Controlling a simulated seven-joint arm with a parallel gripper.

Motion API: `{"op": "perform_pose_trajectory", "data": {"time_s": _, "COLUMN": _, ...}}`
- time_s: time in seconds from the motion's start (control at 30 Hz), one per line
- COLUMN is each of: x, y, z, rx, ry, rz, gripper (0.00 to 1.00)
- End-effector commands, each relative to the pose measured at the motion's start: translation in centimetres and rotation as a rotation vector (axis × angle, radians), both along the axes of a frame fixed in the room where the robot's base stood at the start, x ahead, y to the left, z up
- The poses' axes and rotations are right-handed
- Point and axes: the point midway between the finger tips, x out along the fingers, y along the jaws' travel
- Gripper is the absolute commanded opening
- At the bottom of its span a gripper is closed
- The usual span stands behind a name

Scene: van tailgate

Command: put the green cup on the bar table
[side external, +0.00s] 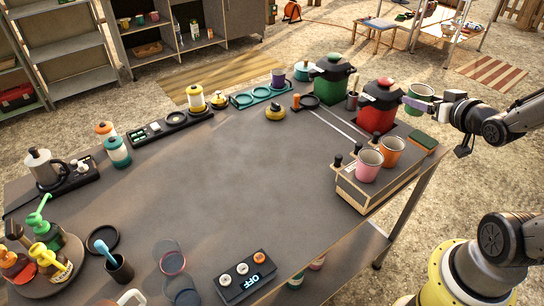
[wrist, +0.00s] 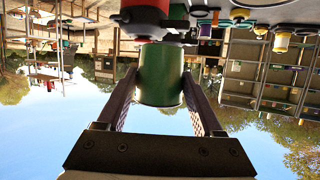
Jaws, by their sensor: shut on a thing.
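The green cup (side external: 424,90) is in my gripper (side external: 420,103), off the right edge of the dark table in the side view, beside the red pot. In the wrist view the green cup (wrist: 160,85) lies between the two fingers of my gripper (wrist: 159,76), which are shut on it. That view looks upside down. The large dark grey table (side external: 210,190) fills the middle of the side view. A smaller table (side external: 440,28) stands far back at the upper right. I cannot tell which one is called the bar table.
A red pot (side external: 378,112) and a green pot (side external: 332,80) stand near the cup. The table's middle is clear.

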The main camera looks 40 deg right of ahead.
Motion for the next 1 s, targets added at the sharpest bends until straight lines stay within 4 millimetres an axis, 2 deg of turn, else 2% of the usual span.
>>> {"op": "perform_pose_trajectory", "data": {"time_s": 0.23, "x": 5.5, "y": -2.2, "z": 2.4, "rx": 0.001, "ry": -0.002, "rz": -0.077, "gripper": 0.12}}
{"op": "perform_pose_trajectory", "data": {"time_s": 0.57, "x": 11.2, "y": -3.6, "z": 3.3, "rx": 0.001, "ry": 0.0, "rz": -0.209, "gripper": 0.11}}
{"op": "perform_pose_trajectory", "data": {"time_s": 0.77, "x": 14.5, "y": -3.4, "z": 2.5, "rx": -0.001, "ry": 0.001, "rz": -0.312, "gripper": 0.11}}
{"op": "perform_pose_trajectory", "data": {"time_s": 0.87, "x": 16.3, "y": -2.7, "z": 1.5, "rx": -0.001, "ry": 0.002, "rz": -0.376, "gripper": 0.11}}
{"op": "perform_pose_trajectory", "data": {"time_s": 1.0, "x": 18.6, "y": -0.4, "z": -1.2, "rx": -0.003, "ry": 0.006, "rz": -0.487, "gripper": 0.11}}
